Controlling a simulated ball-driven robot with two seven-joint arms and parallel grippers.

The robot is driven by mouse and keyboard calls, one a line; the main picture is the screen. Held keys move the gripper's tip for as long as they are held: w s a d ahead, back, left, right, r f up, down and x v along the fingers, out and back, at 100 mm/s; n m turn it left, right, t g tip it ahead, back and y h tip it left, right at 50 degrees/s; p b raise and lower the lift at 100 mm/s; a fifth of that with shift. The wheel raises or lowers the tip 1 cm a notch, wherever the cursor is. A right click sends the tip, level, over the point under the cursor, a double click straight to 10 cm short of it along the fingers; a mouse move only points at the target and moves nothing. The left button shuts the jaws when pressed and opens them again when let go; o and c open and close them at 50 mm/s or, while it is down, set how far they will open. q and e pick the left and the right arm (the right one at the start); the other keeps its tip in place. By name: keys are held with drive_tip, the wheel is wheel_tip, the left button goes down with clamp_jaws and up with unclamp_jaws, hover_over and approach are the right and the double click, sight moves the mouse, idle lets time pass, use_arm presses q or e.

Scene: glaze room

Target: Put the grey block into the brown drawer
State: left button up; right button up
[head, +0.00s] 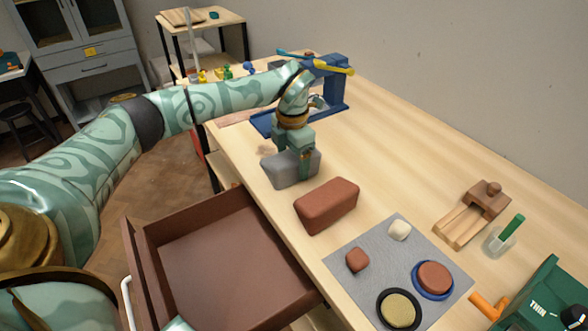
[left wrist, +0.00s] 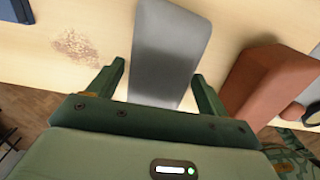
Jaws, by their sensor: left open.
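The grey block (head: 286,171) lies on the wooden table near its left edge. It also shows in the left wrist view (left wrist: 170,45) as a smooth grey bar running up between the fingers. My left gripper (head: 292,155) is at the block from above, open, with one finger on each side of it (left wrist: 158,88). The head view does not show clearly whether the fingers touch it. The brown drawer (head: 137,262) is pulled open below the table's edge, and the visible part of its inside is empty. My right gripper is not in view.
A red-brown block (head: 327,206) lies close to the grey block, also in the left wrist view (left wrist: 275,82). A grey mat (head: 385,253) with small round pieces lies nearer. A blue stand (head: 335,90) is behind the gripper. Wooden and green items stand at the right.

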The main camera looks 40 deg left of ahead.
use_arm(q)
drive_tip(key=shift+f, duration=0.85)
drive_tip(key=shift+r, duration=0.1)
drive_tip(key=shift+c, duration=1.2)
clamp_jaws()
drive_tip(key=shift+r, duration=0.2)
